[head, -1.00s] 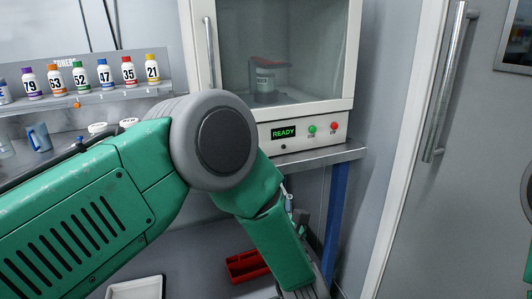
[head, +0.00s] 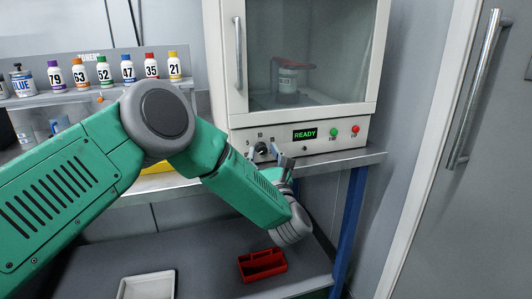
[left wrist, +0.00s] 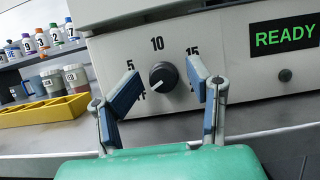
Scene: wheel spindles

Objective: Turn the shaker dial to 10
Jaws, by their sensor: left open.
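The shaker (head: 300,70) is a white cabinet with a glass door and a front panel reading READY. Its black dial (left wrist: 163,75) has a white pointer aimed to the lower left, below the 5, near a label partly hidden by a finger. The marks 5, 10 and 15 show around it, with 10 (left wrist: 157,43) at the top. In the head view the dial (head: 261,149) is at the panel's left end. My left gripper (left wrist: 162,82) is open, its blue-padded fingers on either side of the dial, with no clear contact. My right gripper is out of view.
Green (head: 334,132) and red (head: 355,129) buttons are on the panel's right. A shelf at left holds several numbered bottles (head: 103,74). A yellow rack (left wrist: 45,110) stands left of the shaker. A red caddy (head: 262,266) and white tray (head: 147,286) lie below.

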